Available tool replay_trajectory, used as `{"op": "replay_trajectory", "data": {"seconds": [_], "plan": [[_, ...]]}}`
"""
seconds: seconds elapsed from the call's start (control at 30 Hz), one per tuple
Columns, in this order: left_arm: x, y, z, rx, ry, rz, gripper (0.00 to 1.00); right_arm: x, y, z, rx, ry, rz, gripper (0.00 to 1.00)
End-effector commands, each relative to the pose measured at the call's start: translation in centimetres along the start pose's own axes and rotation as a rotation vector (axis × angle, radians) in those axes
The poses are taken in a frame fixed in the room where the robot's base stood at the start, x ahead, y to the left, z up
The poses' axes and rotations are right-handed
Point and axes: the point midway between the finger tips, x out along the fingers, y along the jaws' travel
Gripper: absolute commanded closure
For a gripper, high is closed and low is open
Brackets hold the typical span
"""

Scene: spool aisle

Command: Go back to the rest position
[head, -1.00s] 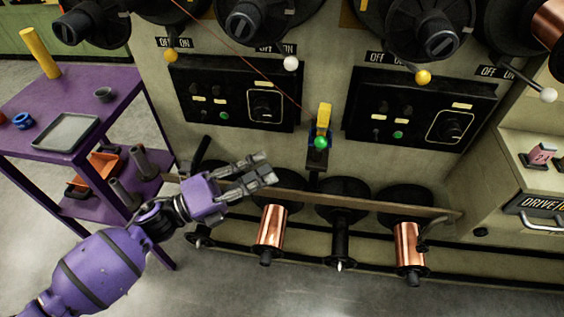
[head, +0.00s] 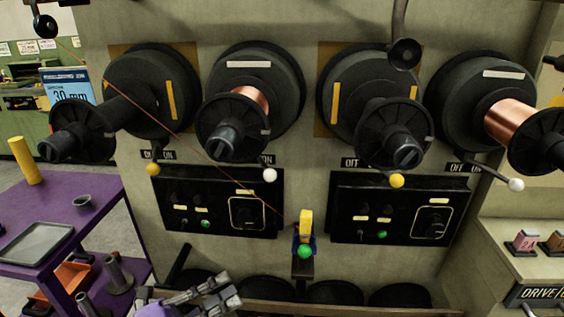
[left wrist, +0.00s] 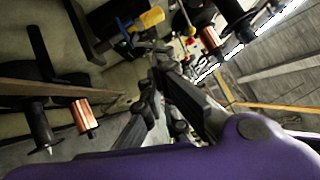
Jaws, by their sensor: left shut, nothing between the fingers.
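My left gripper (head: 222,297) is at the bottom of the head view, in front of the lower part of the machine. It is shut with nothing between its fingers. In the left wrist view its dark fingers (left wrist: 165,75) reach up through the middle. A yellow and blue piece with a green ball (head: 305,235) sits on a small bracket on the machine front, up and to the right of the gripper and apart from it. My right gripper is not in view.
A purple cart (head: 100,205) with a grey tray (head: 36,243) and a yellow cylinder (head: 25,160) stands at the left. Large spools (head: 255,100) stick out from the machine above two black control panels (head: 218,200).

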Motion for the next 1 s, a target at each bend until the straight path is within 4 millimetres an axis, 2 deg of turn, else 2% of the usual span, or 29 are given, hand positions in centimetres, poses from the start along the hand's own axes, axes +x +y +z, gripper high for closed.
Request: {"op": "replay_trajectory", "data": {"seconds": [0.17, 0.27, 0.33, 0.47, 0.53, 0.6, 0.7, 0.8, 0.9, 1.0], "plan": [[-0.2, 2.7, 3.7, -0.262, -0.209, 0.086, 1.0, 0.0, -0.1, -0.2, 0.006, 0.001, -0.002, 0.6], [-2.4, 5.5, 4.2, -0.533, -0.418, 0.137, 1.0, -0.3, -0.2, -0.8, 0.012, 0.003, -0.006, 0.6], [-5.0, 7.9, 3.3, -0.747, -0.587, 0.17, 1.0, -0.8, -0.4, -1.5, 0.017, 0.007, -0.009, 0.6], [-10.6, 11.8, -1.2, -1.12, -0.892, 0.216, 1.0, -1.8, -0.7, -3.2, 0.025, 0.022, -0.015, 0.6], [-13.7, 13.1, -4.9, -1.306, -1.053, 0.231, 1.0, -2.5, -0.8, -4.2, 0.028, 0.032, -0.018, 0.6], [-16.4, 13.8, -9.1, -1.473, -1.204, 0.238, 1.0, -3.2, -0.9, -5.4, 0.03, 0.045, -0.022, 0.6], [-19.2, 13.4, -15.0, -1.661, -1.377, 0.23, 1.0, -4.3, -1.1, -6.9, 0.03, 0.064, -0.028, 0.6], [-20.7, 12.3, -19.1, -1.756, -1.472, 0.21, 1.0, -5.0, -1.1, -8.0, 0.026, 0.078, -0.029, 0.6], [-21.6, 11.6, -21.3, -1.792, -1.519, 0.193, 1.0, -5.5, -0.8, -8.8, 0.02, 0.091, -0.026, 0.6], [-22.4, 11.3, -22.5, -1.802, -1.544, 0.196, 1.0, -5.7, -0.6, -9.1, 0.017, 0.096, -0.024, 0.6]]}}
